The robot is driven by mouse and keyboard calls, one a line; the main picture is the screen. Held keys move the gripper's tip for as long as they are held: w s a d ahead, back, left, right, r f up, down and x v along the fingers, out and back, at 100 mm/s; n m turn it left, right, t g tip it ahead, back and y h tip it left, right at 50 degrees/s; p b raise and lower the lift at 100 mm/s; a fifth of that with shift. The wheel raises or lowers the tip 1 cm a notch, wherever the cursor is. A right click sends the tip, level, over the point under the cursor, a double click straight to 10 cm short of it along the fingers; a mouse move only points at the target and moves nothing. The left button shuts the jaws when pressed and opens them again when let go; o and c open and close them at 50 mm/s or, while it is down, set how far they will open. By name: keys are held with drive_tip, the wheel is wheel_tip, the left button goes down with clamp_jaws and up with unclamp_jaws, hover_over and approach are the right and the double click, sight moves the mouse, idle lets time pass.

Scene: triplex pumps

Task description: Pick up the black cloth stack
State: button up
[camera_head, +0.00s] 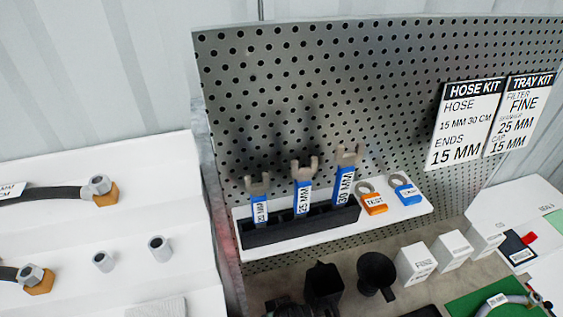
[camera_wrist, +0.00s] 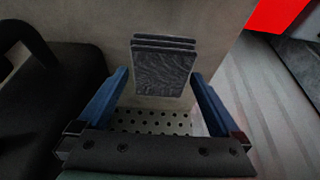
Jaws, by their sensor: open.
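The black cloth stack (camera_wrist: 163,72) shows in the wrist view as several flat dark grey-black layers with a wrinkled face. It lies on a plain grey-beige surface. My gripper (camera_wrist: 160,76) is open, with one blue finger on the left and one on the right of the stack in the picture. A gap shows between each finger and the stack, and nothing is held. I cannot tell the distance in depth. I cannot make out the stack for certain in the head view.
In the wrist view a large black object (camera_wrist: 50,95) stands close on the left. A red patch (camera_wrist: 272,14) is at top right. In the head view, a pegboard (camera_head: 330,90) carries a white shelf (camera_head: 410,211) with tools. A black cup (camera_head: 375,270) and white boxes (camera_head: 416,263) stand below.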

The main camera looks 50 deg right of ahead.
drive_tip(key=shift+f, duration=0.25)
idle(0.3)
drive_tip(key=c, duration=1.1)
